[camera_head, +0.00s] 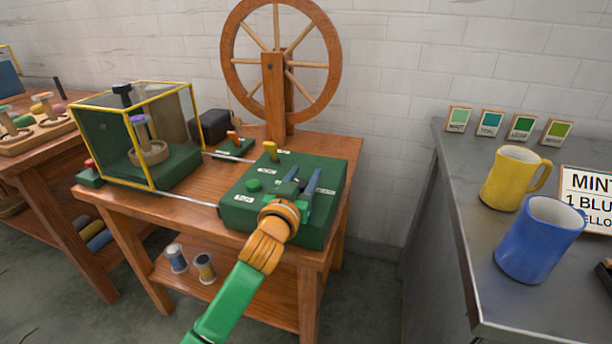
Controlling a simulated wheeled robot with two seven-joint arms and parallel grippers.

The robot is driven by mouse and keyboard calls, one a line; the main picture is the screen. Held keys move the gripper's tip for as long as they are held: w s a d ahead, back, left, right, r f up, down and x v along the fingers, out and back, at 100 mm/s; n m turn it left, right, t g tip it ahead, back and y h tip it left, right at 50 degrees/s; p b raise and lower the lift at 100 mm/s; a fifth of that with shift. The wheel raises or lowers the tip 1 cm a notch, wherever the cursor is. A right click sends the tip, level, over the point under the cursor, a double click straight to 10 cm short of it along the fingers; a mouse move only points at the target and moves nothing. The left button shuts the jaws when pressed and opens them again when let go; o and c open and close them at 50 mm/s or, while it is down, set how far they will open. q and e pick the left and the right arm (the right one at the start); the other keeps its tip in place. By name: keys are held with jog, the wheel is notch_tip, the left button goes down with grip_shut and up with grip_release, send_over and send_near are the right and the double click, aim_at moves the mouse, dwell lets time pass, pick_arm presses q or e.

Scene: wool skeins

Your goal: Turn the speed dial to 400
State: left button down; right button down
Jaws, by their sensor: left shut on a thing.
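The green control box (240,212) sits on the front right of the wooden table, with small white labels, a green button (254,185) and a yellow-topped lever (270,150) on its top. My left gripper (302,182) reaches over the box from the front, with its blue-grey fingers down at the right part of its top. It is shut on the speed dial, which is mostly hidden by the fingers and wrist. The dial's setting and the numbers around it cannot be read. My right gripper is not in view.
A yellow-framed glass case (189,106) stands left of the box, and a spinning wheel (330,50) stands behind it. A small lever block (236,150) sits behind the box. On the grey counter at right are a yellow mug (508,180) and a blue mug (535,245).

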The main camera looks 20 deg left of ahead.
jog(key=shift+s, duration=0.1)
pick_arm(q)
jog(key=shift+c, duration=1.8)
grip_release()
jog(key=s, duration=0.7)
jog(key=shift+p, duration=0.4)
jog(key=shift+a, duration=0.1)
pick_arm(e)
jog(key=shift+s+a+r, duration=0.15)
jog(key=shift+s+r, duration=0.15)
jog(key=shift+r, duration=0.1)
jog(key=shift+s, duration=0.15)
